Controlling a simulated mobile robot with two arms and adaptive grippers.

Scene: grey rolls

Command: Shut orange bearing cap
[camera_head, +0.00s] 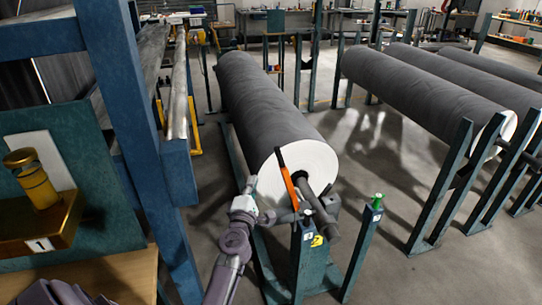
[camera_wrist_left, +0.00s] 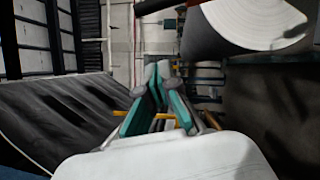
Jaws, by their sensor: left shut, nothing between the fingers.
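The orange bearing cap (camera_head: 289,182) is a long narrow bar with a dark upper end. It stands raised and leans up to the left, in front of the white end face of the near grey roll (camera_head: 262,115). Its lower end meets the left post of the blue stand (camera_head: 303,255), near the roll's dark shaft. My left gripper (camera_head: 250,184) is just left of the cap, shut and empty, with a visible gap to the bar. In the left wrist view its teal-padded fingers (camera_wrist_left: 158,75) are together, and the roll's end (camera_wrist_left: 245,20) is at upper right. My right gripper is not in view.
A green-topped post (camera_head: 376,204) stands right of the shaft. More grey rolls (camera_head: 430,85) lie on blue stands at right. A blue frame (camera_head: 125,85) and a shelf with a brass-coloured cylinder (camera_head: 36,182) are at left. Floor is clear between the near and right rolls.

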